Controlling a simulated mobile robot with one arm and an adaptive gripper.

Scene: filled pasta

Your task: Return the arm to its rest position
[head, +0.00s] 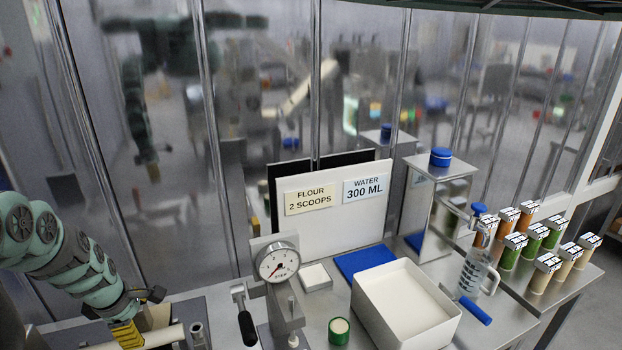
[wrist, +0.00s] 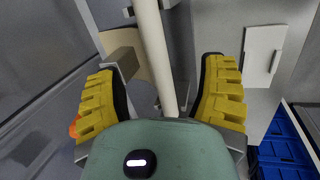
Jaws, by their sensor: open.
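My green arm comes in from the left side of the head view and angles down to the lower left. My gripper (head: 127,334), with yellow ribbed fingers, is at the bottom left, over the near end of the worktop. In the wrist view my gripper (wrist: 162,72) is open, with its two yellow fingers wide apart. A pale rod (wrist: 152,45) shows between the fingers and touches neither. In the head view a pale rod (head: 163,336) lies beside my gripper. The fingertips are partly cut off in the head view.
A dial scale (head: 277,263) and a black-handled lever (head: 246,325) stand right of my gripper. Further right are a white bin (head: 366,298), a measuring jug (head: 471,275) and several coloured jars (head: 527,215). Transparent panels (head: 160,130) close the back.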

